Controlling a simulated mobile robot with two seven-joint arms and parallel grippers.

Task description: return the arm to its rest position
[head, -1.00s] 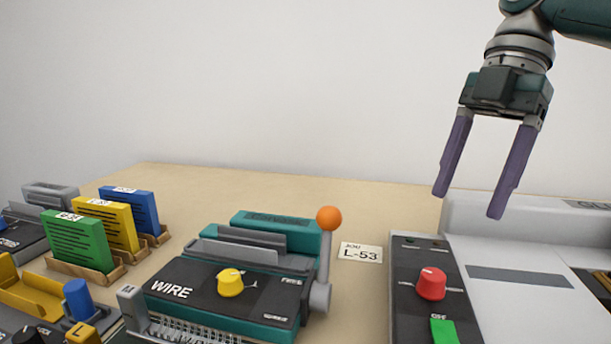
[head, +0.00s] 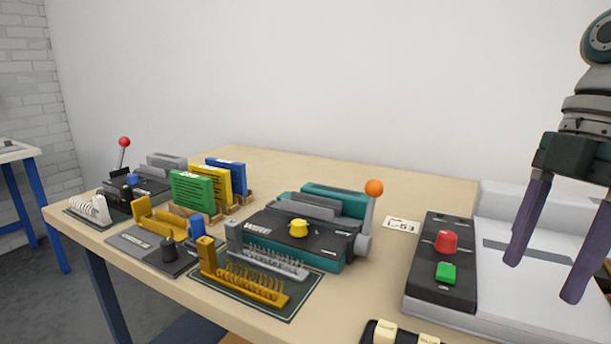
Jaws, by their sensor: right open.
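My right gripper (head: 541,277) hangs at the right edge of the head view with its two purple fingers pointing down. The fingers are spread apart with nothing between them. It shows in front of the white machine (head: 515,250), which has a dark panel with a red knob (head: 446,242) and a green button (head: 445,273). I cannot tell its exact height above that machine. Part of the right arm is cut off by the picture's edge. My left gripper is not in view.
A teal wire-binding machine (head: 340,252) with an orange-balled lever (head: 374,188) stands mid-table. Green (head: 192,192), yellow (head: 212,185) and blue (head: 228,177) booklets stand in wooden holders. Binding combs (head: 245,287) lie on a mat in front. A black machine with a red-balled lever (head: 124,142) stands far left.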

